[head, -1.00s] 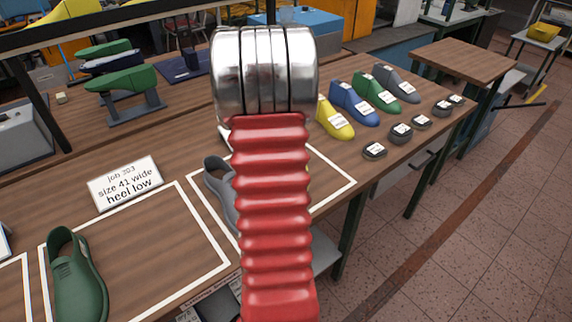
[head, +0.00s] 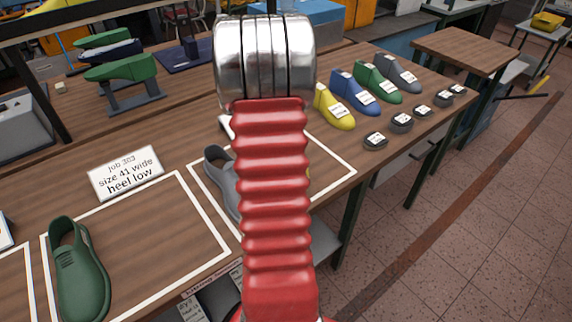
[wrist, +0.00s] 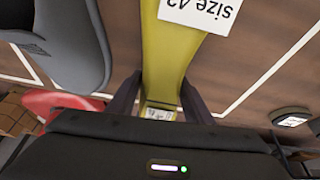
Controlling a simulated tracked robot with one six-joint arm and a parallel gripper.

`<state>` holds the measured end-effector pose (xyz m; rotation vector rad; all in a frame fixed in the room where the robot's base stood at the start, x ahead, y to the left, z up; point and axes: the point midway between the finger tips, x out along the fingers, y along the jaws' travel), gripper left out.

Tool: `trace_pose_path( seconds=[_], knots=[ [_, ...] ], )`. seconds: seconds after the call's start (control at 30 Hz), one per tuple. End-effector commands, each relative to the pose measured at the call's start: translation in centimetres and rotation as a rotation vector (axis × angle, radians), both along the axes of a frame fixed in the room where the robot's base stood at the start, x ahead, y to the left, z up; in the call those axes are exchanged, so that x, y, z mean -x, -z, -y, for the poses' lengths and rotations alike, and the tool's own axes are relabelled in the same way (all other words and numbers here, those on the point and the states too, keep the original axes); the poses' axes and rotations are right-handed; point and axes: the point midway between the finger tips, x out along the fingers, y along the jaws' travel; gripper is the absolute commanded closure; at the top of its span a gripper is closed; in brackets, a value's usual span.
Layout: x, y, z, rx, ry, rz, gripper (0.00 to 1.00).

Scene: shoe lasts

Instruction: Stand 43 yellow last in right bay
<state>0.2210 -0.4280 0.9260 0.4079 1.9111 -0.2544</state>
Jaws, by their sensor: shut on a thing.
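A yellow last (wrist: 170,60) with a white size label (wrist: 200,12) is between the two dark fingers of my gripper (wrist: 160,103), which is shut on it. The label's number is hard to read. In the head view my red arm hides the gripper and nearly all of this last. The right bay is a white outline (head: 345,165) on the bench, partly behind my arm. A grey shoe (head: 213,165) stands at its left side; a grey shape (wrist: 75,45) shows left of the held last in the wrist view. I cannot tell whether the last touches the bench.
Another yellow last (head: 333,107) stands in a row with blue (head: 354,95), green (head: 377,82) and grey (head: 398,73) lasts beyond the bay. Several dark labelled pieces (head: 402,122) lie beside them. A job card (head: 125,172) and green shoe (head: 78,270) are at left.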

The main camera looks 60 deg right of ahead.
Motion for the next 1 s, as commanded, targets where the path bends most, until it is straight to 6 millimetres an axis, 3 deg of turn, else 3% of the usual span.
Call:
trace_pose_path(
  seconds=[0.9,0.93,1.0],
  knots=[
    [0.01,0.2,0.06,0.002,0.001,0.0,1.0],
    [0.01,0.2,0.06,0.002,0.001,0.0,0.52],
    [0.02,0.21,0.05,0.001,0.001,0.001,0.47]
  ],
)
